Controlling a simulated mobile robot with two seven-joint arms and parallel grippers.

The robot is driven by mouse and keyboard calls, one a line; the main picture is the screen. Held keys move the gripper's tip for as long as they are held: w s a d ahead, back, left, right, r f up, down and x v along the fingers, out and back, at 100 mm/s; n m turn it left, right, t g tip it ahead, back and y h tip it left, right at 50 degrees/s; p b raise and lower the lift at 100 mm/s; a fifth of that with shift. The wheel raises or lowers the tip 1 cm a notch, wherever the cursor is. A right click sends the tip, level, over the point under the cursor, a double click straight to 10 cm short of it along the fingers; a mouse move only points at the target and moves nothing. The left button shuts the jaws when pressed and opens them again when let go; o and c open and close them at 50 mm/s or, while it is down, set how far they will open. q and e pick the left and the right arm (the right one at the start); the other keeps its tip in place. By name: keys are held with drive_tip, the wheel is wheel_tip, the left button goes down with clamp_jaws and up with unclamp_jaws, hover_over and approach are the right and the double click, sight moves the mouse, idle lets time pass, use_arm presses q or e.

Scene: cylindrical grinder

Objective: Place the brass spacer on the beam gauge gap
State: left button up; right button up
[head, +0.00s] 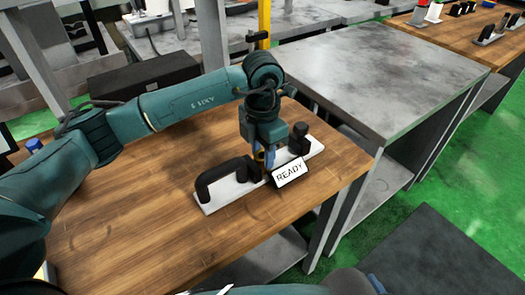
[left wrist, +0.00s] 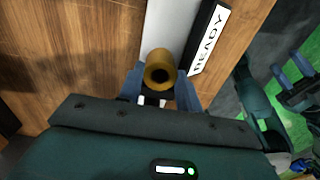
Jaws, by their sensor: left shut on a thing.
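My left gripper (head: 264,158) points down over the middle of the beam gauge. It is shut on the brass spacer, a short hollow ring that shows its open end in the left wrist view (left wrist: 161,69). The beam gauge is a white plate (head: 222,194) on the wooden table with a black handle (head: 222,174) at its left and a black post (head: 298,139) at its right. The spacer is between these black parts, mostly hidden by the gripper in the head view. I cannot tell whether it touches the plate.
A black-framed READY sign (head: 290,173) stands close in front of the gripper. The wooden table (head: 150,225) is clear around the gauge. A black box (head: 143,77) lies behind my left arm. A grey metal table (head: 385,75) stands to the right, with green floor beyond.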

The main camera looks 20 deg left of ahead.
use_arm(q)
drive_tip(key=o, duration=1.2)
drive_tip(key=shift+f, duration=0.1)
wheel_tip(320, 180, up, 12)
drive_tip(key=shift+r, duration=0.2)
